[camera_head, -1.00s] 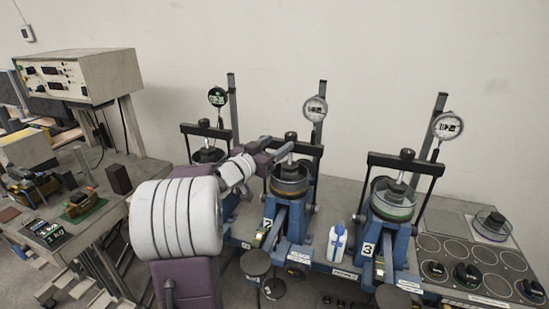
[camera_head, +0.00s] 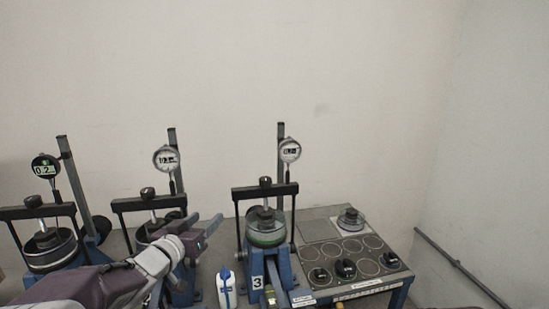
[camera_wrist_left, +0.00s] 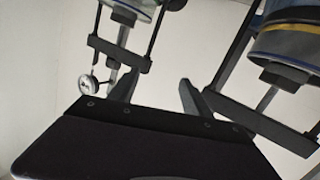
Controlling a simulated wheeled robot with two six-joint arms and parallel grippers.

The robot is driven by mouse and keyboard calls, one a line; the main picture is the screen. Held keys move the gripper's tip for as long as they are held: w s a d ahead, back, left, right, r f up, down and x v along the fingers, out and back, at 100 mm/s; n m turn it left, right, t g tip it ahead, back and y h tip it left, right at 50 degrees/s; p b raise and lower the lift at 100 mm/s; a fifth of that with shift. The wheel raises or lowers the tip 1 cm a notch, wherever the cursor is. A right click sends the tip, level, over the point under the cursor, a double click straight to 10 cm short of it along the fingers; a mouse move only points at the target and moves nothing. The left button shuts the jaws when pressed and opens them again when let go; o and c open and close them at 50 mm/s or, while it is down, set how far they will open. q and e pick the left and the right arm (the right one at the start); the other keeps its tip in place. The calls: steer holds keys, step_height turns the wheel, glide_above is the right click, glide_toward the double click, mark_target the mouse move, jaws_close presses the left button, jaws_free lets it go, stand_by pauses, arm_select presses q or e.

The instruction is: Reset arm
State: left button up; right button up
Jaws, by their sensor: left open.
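My left arm comes in from the lower left in the head view. Its left gripper (camera_head: 200,228) is open and empty in front of the middle lever frame (camera_head: 148,205), hiding part of its cell. In the left wrist view the two fingers (camera_wrist_left: 155,92) stand apart with nothing between them. The lever frame marked 3 (camera_head: 266,228) stands to the right of the gripper, with a dial gauge (camera_head: 290,151) above it. My right gripper is not in view.
A white and blue bottle (camera_head: 227,289) stands between the middle frame and frame 3. A plate with round recesses (camera_head: 372,243) and several dark weights lies at the right. A rail (camera_head: 460,265) runs along the right wall. The space above the frames is clear.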

arm_select(q)
steer(key=s+d+f+n+g+y, duration=0.1)
steer(key=s+d+f+g, duration=0.15)
steer(key=f, duration=0.35)
steer(key=s+d+f+n+g+y, duration=0.1)
steer(key=s+f+g+y, duration=0.15)
steer(key=f, duration=0.45)
steer(key=s+f+g, duration=0.5)
steer(key=s+f, duration=0.1)
steer(key=s, duration=0.4)
steer(key=s+a+f+g, duration=0.1)
steer(key=s+f+g, duration=0.4)
steer(key=s, duration=0.6)
step_height(320, 180, down, 2)
steer(key=shift+s+a+f+m, duration=0.1)
steer(key=shift+s+a+m, duration=0.05)
steer(key=shift+s+m, duration=0.15)
